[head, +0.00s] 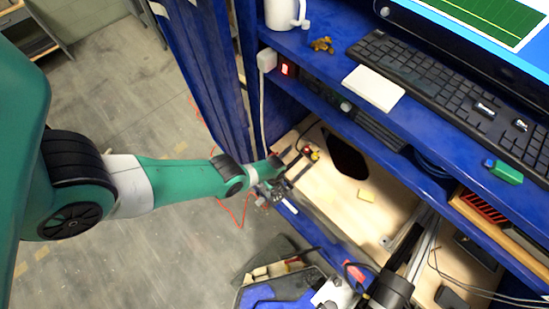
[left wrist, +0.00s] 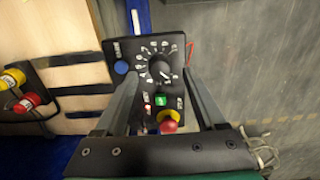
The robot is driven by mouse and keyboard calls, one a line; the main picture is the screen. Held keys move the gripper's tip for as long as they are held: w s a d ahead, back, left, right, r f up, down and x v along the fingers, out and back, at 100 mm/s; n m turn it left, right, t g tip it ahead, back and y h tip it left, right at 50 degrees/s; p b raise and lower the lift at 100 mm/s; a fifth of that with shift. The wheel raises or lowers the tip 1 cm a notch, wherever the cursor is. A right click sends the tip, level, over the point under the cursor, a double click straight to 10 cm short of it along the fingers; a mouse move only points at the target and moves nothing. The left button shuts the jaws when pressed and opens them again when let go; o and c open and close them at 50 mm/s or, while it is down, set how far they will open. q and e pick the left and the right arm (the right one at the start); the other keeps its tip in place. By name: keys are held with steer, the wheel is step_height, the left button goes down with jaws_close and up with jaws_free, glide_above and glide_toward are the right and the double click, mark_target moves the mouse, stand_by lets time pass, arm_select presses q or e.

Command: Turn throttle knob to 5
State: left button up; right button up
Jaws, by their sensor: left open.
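In the left wrist view a black control box (left wrist: 146,50) carries the round black throttle knob (left wrist: 161,70), with white dial marks around it. The marks are too small to read, and I cannot tell the knob's setting. A blue button, a green switch and a red button with a yellow collar are also on the box. My left gripper (left wrist: 162,78) is open, its two fingers on either side of the knob and apart from it. In the head view my left gripper (head: 284,184) is at the workbench's left edge, largely hiding the box.
A yellow and a red button on another device (left wrist: 22,92) are at the left of the wrist view. In the head view a blue shelf holds a keyboard (head: 420,75) and a white mug (head: 284,12). The wooden benchtop (head: 335,205) has free room; grey floor lies left.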

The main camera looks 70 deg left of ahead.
mark_target(275, 192)
arm_select(q)
step_height(275, 192, down, 2)
steer(key=shift+f+b, duration=0.25)
steer(key=shift+b, duration=0.4)
steer(key=shift+c, duration=0.2)
jaws_close()
